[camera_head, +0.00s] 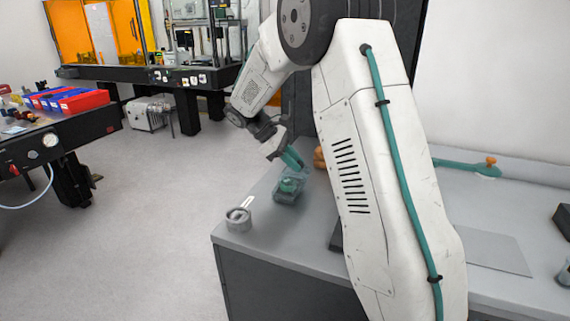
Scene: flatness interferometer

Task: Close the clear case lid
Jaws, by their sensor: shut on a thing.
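The small clear case (287,197) sits on the grey bench top near its left edge, with a round teal-green thing inside. My gripper (296,163), with teal fingers, is just above the back right of the case, tilted downward. Its jaws are shut on what looks like the clear lid at the case's upper edge. The lid is transparent and small here, so its exact angle and the contact are hard to make out.
A grey round holder (239,219) with a pale stick-like piece stands at the bench's front left corner. Orange-brown rounded things (319,157) are just right of my gripper, partly behind my arm. A grey flat plate (496,252) lies at right.

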